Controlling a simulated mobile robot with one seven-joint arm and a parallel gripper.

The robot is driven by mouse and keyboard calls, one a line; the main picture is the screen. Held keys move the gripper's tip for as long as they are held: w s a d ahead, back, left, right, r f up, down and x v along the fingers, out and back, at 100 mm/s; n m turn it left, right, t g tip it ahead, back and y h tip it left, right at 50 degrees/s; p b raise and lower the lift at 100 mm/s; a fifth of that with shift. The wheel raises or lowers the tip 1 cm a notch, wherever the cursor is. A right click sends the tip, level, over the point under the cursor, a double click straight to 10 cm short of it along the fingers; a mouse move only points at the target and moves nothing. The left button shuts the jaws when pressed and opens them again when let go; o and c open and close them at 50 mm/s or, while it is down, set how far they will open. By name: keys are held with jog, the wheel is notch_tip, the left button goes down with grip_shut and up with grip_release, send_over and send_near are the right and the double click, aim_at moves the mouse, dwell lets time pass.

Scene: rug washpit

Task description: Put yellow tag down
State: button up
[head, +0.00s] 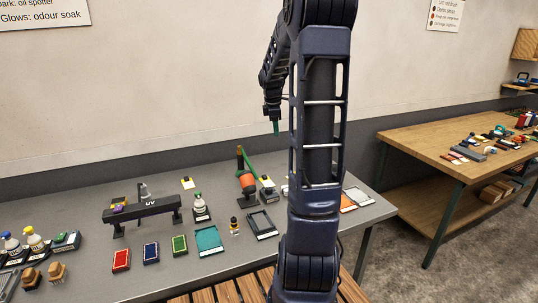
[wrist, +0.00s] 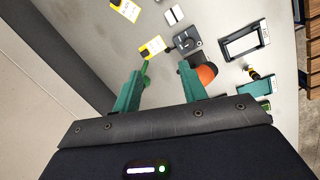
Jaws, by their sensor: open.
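My gripper (head: 276,128) hangs in the air above the back of the grey table, pointing down. In the wrist view its two green fingers (wrist: 163,80) are spread apart with nothing held between them. A yellow-and-white tag (wrist: 152,47) lies beyond the fingertips, beside a dark device (wrist: 186,41). A second yellow-and-white tag (wrist: 125,8) lies farther off at the top edge of the wrist view. In the head view a yellow-and-white tag (head: 187,183) lies near the wall, and a yellow patch (head: 267,181) shows by the dark device. The writing on the tags is too small to read.
Red, blue and green pads and a teal tray (head: 209,241) line the front. My arm hides part of the table's right side.

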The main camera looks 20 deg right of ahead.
jog(key=s+a+r+m+t, duration=0.1)
jog(key=s+a+r+m, duration=0.2)
jog(key=s+a, duration=0.3)
jog(key=s+a+r+m+t, duration=0.1)
jog(key=s+a+r+m, duration=0.25)
jog(key=s, duration=0.45)
jog(key=s+a+f+m, duration=0.1)
jog(key=s+a+m, duration=0.2)
jog(key=s, duration=0.5)
jog(key=s+a+f+m+t+y, duration=0.1)
jog(key=s+a+m, duration=0.2)
jog(key=s, duration=0.5)
jog(key=shift+s+a+m+t+y, duration=0.25)
jog(key=shift+m+t+y, duration=0.05)
jog(key=shift+m, duration=0.45)
jog(key=shift+o, duration=0.6)
jog(key=shift+f, duration=0.1)
